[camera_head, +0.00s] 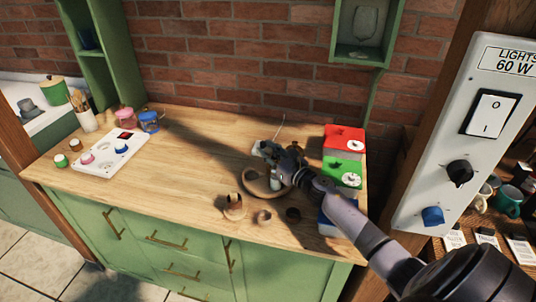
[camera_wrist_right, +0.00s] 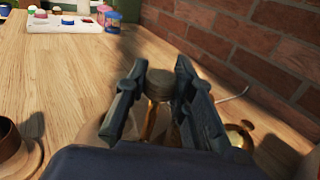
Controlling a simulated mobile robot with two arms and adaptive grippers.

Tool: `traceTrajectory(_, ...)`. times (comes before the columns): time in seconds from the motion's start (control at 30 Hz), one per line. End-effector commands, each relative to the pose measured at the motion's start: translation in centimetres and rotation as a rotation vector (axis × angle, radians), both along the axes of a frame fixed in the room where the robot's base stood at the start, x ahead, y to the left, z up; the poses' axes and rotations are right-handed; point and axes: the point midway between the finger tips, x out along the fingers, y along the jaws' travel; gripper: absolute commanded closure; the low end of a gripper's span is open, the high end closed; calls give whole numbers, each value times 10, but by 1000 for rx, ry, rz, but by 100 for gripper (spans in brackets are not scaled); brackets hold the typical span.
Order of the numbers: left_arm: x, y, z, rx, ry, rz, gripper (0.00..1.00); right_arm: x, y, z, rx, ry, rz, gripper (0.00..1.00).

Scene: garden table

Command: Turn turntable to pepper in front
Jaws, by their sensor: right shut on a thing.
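The round wooden turntable (camera_head: 253,186) lies toward the right of the wooden counter, partly hidden by my right gripper (camera_head: 272,158). In the right wrist view my gripper (camera_wrist_right: 160,95) has its two dark fingers on either side of a grey, round-topped piece (camera_wrist_right: 159,82), and it is shut on this piece. The turntable's pale wooden edge (camera_wrist_right: 88,135) shows below the fingers. A small brass item (camera_wrist_right: 240,134) sits to the right of the fingers. I cannot make out which item is the pepper. My left gripper is not in view.
Red (camera_head: 344,140), green (camera_head: 342,170) and blue boxes stand close right of my gripper. Small round wooden holders (camera_head: 234,208) sit at the counter's front. A white panel with knobs (camera_head: 110,155) lies left, near pink and blue jars. The counter's middle is clear.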

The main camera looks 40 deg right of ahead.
Motion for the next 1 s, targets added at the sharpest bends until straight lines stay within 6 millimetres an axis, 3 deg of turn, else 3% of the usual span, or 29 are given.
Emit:
traceTrajectory(0.73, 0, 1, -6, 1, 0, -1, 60, 0, 0, 1, 2, -2, 44, 100)
traceTrajectory(0.77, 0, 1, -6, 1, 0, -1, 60, 0, 0, 1, 2, -2, 44, 75)
traceTrajectory(0.87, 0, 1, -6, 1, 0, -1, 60, 0, 0, 1, 1, -2, 43, 68)
traceTrajectory(1.0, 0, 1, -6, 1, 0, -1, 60, 0, 0, 1, 1, -1, 43, 67)
